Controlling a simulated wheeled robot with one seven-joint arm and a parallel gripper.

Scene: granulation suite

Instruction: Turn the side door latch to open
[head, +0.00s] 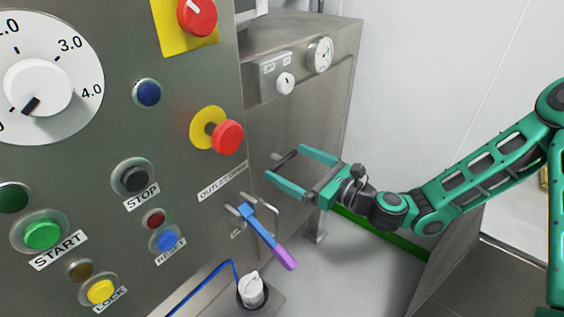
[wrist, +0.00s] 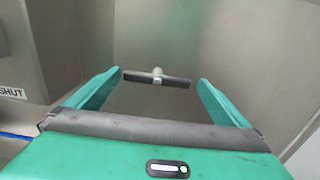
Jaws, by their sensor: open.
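The side door latch is a dark T-shaped bar on a short pale stem (wrist: 157,79), on a plain metal panel. In the wrist view the bar lies nearly level between my open fingertips, with a gap at each end. In the head view the dark bar (head: 285,158) shows at the fingertips of my gripper (head: 284,161). My gripper is open and reaches in from the right; its fingers also show in the wrist view (wrist: 160,76). I cannot tell how far the fingertips are from the panel.
A blue lever with a purple grip (head: 268,238) sticks out just below my gripper. A red knob on a yellow collar (head: 228,137) is to the upper left. A control panel (head: 100,130) fills the left. A "SHUT" label (wrist: 12,92) shows left. Floor is clear below right.

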